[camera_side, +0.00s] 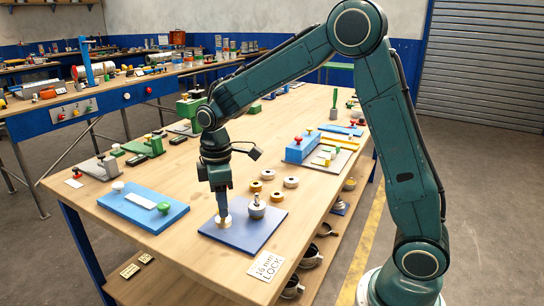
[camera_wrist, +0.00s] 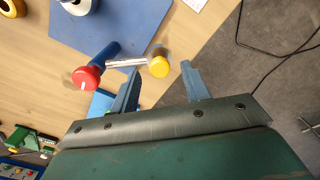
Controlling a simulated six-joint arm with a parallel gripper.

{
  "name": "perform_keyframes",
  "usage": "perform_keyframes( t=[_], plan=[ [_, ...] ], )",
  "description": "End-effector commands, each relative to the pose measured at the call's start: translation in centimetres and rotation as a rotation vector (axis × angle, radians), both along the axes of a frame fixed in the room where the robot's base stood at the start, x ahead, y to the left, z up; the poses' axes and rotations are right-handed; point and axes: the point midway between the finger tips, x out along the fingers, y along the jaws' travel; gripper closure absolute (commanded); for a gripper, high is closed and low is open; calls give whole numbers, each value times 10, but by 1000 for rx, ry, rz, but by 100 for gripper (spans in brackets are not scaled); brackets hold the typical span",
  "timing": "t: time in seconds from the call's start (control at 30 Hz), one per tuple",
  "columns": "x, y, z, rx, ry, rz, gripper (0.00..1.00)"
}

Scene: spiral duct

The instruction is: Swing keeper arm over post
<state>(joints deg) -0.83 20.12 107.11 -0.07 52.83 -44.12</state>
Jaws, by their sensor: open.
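A blue plate (camera_side: 250,228) lies near the front of the bench and shows in the wrist view (camera_wrist: 130,25). At its near corner in the wrist view stands a blue upright with a red knob (camera_wrist: 87,77). A silver bar (camera_wrist: 128,62), apparently the keeper arm, reaches right from it to a yellow knob (camera_wrist: 158,66). My gripper (camera_wrist: 160,80) is open, with the yellow knob seen between its fingertips; contact cannot be told. In the side view my gripper (camera_side: 223,205) points down over a brass round base (camera_side: 223,222) on the plate. A grey knobbed part (camera_side: 256,207) stands beside it.
Several rings (camera_side: 277,197) lie behind the plate. A light blue board (camera_side: 143,205) with white and green knobs lies left. A "16 mm LOCK" card (camera_side: 267,266) lies by the front edge. A blue block (camera_side: 301,148) stands at the back right. Bare wood separates them.

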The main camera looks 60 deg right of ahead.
Motion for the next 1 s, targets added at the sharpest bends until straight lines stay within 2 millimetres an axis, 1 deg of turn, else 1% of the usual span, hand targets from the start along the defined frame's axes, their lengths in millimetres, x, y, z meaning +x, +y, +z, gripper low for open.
perform_keyframes(
  t=[0.1, 0.2, 0.5, 0.57, 0.6, 0.73, 0.77, 1.0],
  plan=[
    [0, 0, -9, 1, 1, 0, 53],
    [0, 0, -13, 0, 0, 0, 53],
    [0, 0, -14, 1, -1, 0, 53],
    [0, 0, -14, 1, -1, 0, 63],
    [0, 0, -14, 1, -1, 0, 71],
    [0, 0, -14, 1, -1, 0, 97],
    [0, 0, -14, 1, -1, 0, 100],
    [-1, 0, -14, 0, 0, 4, 100]
  ],
)
